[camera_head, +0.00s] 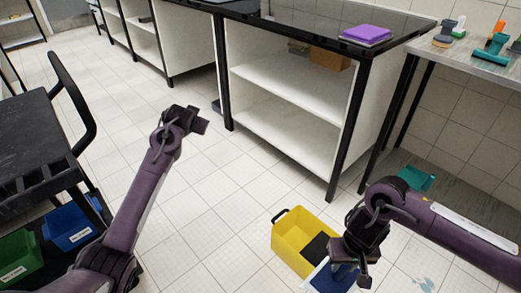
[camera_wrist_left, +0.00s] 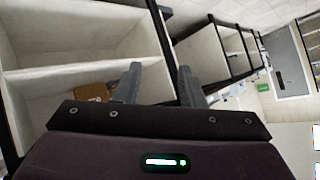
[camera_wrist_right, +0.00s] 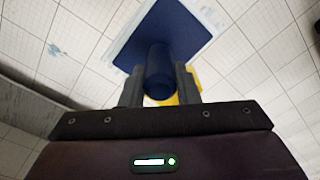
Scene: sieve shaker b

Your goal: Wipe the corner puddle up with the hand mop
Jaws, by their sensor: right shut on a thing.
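The hand mop (camera_head: 333,281) has a flat blue head with a pale edge and a round blue handle. My right gripper (camera_head: 356,272) is shut on that handle. In the right wrist view the mop's handle (camera_wrist_right: 158,80) stands between the fingers, with the head beyond it. A pale blue puddle (camera_head: 425,284) lies on the tiles at the bottom right, right of the mop and apart from it. A blue patch of it shows in the right wrist view (camera_wrist_right: 57,50). My left gripper (camera_head: 199,122) is open and empty, above the floor; its fingers stand apart in the left wrist view (camera_wrist_left: 158,88).
A yellow bucket (camera_head: 290,242) stands beside and partly behind the mop. A teal dustpan-like thing (camera_head: 415,177) lies near the right bench. A shelf unit (camera_head: 285,105) stands behind; a black cart (camera_head: 40,130) is at left. The middle floor is clear.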

